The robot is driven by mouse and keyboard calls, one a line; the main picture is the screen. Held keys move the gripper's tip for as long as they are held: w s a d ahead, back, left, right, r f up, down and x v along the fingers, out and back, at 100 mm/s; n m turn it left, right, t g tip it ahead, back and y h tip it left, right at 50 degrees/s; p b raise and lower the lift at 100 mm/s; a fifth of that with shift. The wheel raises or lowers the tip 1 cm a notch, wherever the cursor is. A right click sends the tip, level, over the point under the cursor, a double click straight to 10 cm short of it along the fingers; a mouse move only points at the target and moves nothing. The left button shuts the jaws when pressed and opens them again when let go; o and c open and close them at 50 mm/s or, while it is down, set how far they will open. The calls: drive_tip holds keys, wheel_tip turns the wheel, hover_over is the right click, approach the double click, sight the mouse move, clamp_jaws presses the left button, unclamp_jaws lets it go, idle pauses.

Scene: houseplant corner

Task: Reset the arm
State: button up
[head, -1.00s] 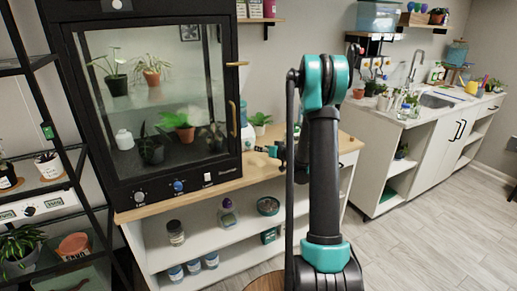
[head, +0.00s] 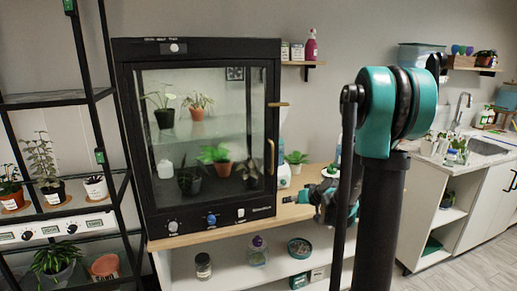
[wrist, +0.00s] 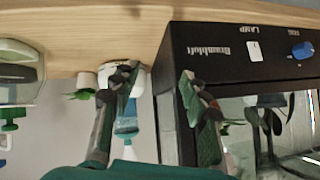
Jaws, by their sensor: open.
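My gripper (head: 290,198) shows in the head view over the wooden counter, just right of the black glass-fronted plant cabinet (head: 208,228). It points left, and my arm partly covers the area behind it. In the wrist view my gripper (wrist: 160,85) has its two dark fingers spread wide apart with nothing held between them. The cabinet's front corner, with a white switch and a blue knob, is close beside the right finger there. I cannot tell whether they touch.
A potted plant (head: 295,160) stands on the counter (head: 225,236) right of the cabinet. A black shelf rack (head: 45,99) stands at left. Floor (head: 432,262) is clear at lower right.

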drive_tip(key=s+d+f+m+g+h, duration=0.1)
drive_tip(key=s+d+f+g+h, duration=0.1)
drive_tip(key=s, duration=1.3)
drive_tip(key=s+d+f+m+g+h, duration=0.1)
drive_tip(key=s+d+f+g+h, duration=0.1)
drive_tip(key=s, duration=1.3)
drive_tip(key=shift+s+d+f+g+h, duration=0.15)
drive_tip(key=shift+s+f+g+h, duration=0.1)
drive_tip(key=shift+f+g+h, duration=0.35)
drive_tip(key=shift+f, duration=0.1)
